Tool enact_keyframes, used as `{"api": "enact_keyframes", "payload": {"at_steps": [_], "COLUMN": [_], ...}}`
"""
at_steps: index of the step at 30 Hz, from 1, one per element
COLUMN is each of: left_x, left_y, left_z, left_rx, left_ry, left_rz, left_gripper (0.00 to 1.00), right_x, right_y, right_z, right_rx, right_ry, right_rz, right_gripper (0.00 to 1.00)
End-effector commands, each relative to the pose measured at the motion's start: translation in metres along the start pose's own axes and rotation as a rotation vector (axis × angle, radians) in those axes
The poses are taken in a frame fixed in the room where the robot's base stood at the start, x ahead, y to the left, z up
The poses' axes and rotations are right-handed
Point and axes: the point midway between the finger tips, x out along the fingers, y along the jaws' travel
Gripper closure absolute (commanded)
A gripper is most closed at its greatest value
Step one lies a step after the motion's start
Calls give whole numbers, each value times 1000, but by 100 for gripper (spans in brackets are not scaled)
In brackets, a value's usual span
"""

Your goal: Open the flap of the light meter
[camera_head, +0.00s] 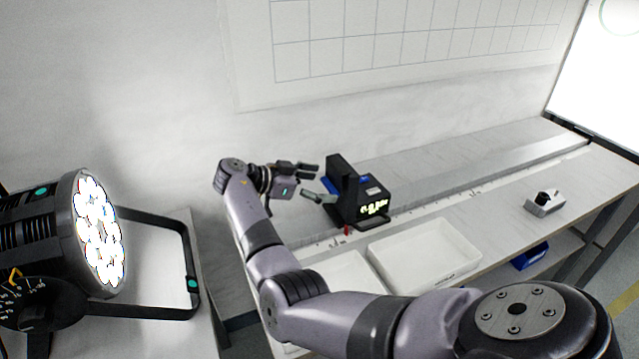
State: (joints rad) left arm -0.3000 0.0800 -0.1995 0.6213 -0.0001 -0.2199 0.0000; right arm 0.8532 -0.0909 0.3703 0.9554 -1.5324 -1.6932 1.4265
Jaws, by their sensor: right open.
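The light meter (371,193) appears to be the black box with blue parts and a glowing yellow-green readout, standing on the bench at the middle of the view. A dark upright plate rises at its left side; I cannot tell for sure whether this is the flap or how far it stands open. My right gripper (319,183) is open and empty just left of the meter, its fingers pointing right towards it. The lower finger is close to the meter's left side; contact cannot be told. My left gripper is not in view.
White trays (425,252) lie on the bench in front of the meter, one partly behind my right arm. A small grey block with a black knob (544,203) stands at the right. A lit par can (70,235) with a black yoke stands at the left. A wall is behind.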

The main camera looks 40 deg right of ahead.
Motion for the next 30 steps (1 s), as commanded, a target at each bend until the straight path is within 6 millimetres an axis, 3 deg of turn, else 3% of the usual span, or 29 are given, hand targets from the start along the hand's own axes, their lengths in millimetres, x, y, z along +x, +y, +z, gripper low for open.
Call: {"api": "enact_keyframes", "payload": {"at_steps": [3, 30], "left_x": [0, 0], "left_y": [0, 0], "left_z": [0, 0], "left_rx": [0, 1], "left_ry": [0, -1], "left_rz": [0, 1], "left_gripper": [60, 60], "right_x": [0, 0], "right_y": [0, 0], "right_z": [0, 0], "right_rx": [0, 0], "right_ry": [0, 0], "right_rz": [0, 1], "right_gripper": [13, 73]}}
